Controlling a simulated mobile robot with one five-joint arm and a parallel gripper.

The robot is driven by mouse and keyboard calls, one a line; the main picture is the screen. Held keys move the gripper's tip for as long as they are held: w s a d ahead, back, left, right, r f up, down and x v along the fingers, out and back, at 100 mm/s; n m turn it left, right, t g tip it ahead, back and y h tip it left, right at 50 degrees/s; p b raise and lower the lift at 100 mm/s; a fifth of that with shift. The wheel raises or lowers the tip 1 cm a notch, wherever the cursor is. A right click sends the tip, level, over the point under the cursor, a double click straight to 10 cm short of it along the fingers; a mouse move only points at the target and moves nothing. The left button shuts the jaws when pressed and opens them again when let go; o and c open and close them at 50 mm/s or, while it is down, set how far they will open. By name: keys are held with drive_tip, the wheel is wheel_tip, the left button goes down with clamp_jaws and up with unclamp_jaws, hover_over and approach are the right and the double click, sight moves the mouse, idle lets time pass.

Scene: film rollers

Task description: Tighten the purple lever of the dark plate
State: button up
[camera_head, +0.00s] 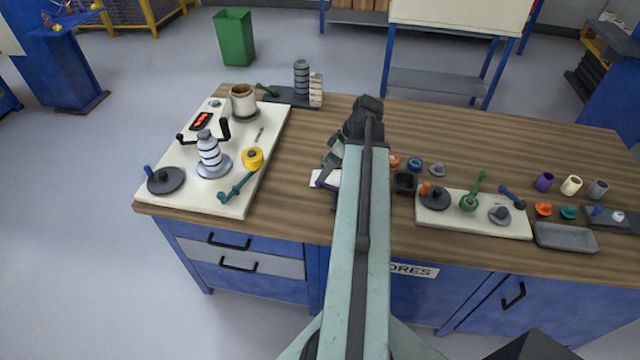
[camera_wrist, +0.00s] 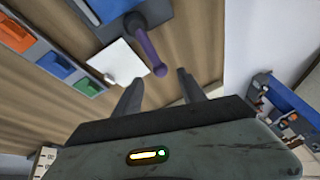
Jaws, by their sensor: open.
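The purple lever (camera_wrist: 150,48) shows in the wrist view. It runs from a dark hub on the dark plate (camera_wrist: 98,22) down to a rounded knob, and a white flat piece lies beside it. My gripper (camera_wrist: 159,77) is open. Its two fingertips lie on either side of the knob in the picture, with nothing held. I cannot tell how far the knob is from the fingers in depth. In the head view a bit of purple lever (camera_head: 327,176) shows beside my arm, which hides most of the dark plate.
Orange, blue and green blocks (camera_wrist: 52,66) lie left in the wrist view. In the head view, a white board (camera_head: 225,203) with a striped roller stands left. Another white board (camera_head: 500,225) with a green lever lies right. A grey tray (camera_head: 566,237) is at the front right.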

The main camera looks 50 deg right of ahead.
sight(319, 183)
drive_tip(key=b+x, duration=0.5)
drive_tip(key=x, duration=0.2)
drive_tip(key=shift+r, duration=0.15)
clamp_jaws()
idle(0.9)
